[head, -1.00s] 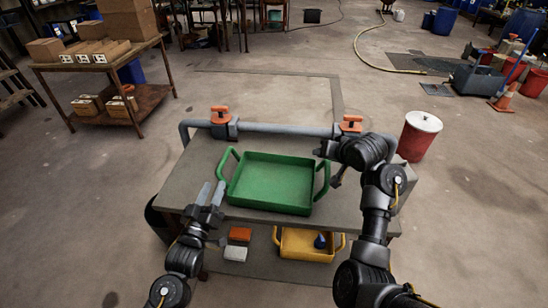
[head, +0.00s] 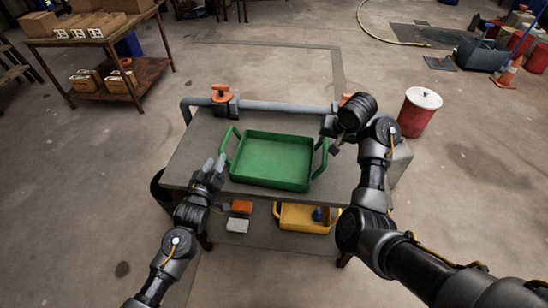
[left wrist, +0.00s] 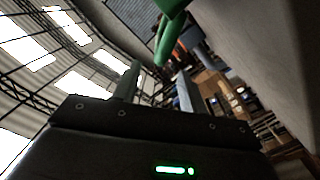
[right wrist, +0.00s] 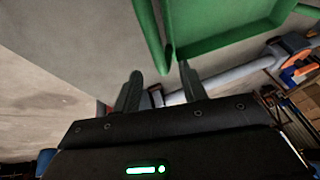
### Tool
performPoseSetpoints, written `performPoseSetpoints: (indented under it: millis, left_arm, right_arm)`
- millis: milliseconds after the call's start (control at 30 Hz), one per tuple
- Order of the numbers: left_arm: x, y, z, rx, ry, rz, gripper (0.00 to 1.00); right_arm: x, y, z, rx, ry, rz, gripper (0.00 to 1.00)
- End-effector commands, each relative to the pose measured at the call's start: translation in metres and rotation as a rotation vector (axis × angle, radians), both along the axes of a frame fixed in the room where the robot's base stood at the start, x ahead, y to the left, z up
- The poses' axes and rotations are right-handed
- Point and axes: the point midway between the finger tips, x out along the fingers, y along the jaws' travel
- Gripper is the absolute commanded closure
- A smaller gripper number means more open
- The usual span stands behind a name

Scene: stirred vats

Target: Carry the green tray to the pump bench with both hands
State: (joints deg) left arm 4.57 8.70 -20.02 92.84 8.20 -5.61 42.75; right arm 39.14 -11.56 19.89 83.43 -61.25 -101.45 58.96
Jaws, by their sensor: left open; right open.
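The green tray (head: 272,160) lies flat on a grey-topped table (head: 205,150), with a raised handle loop at its left and right ends. My left gripper (head: 214,165) is open, just outside the left handle (head: 231,148). In the left wrist view the green handle (left wrist: 167,42) lies just beyond the gap between the open fingers (left wrist: 160,72). My right gripper (head: 333,138) is near the right handle (head: 322,158), partly hidden by its wrist. In the right wrist view the handle (right wrist: 152,35) is ahead of the open fingers (right wrist: 160,72). I cannot tell which thing is the pump bench.
A grey pipe (head: 280,106) with orange-handled valves (head: 220,93) runs along the table's far edge. A yellow tray (head: 295,217) and small blocks (head: 240,207) sit on a lower shelf. A red drum (head: 418,112) stands right. A box-laden table (head: 120,40) stands far left. Floor beyond is open.

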Motion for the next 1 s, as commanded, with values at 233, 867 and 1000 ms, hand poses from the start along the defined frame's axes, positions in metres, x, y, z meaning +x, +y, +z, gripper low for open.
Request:
performPoseSetpoints:
  millis: [233, 867, 1000]
  left_arm:
    - [0.042, -0.009, 0.001, 0.0, -0.001, 0.0, 0.58]
    - [0.08, -0.016, 0.0, -0.001, 0.0, -0.001, 0.58]
    - [0.079, -0.016, 0.0, 0.0, -0.001, -0.001, 0.6]
  right_arm:
    - [0.017, 0.003, -0.038, -0.006, 0.003, 0.002, 0.58]
    - [0.033, 0.008, -0.074, 0.0, 0.0, -0.001, 0.58]
    - [0.034, 0.008, -0.073, 0.0, 0.0, -0.001, 0.6]
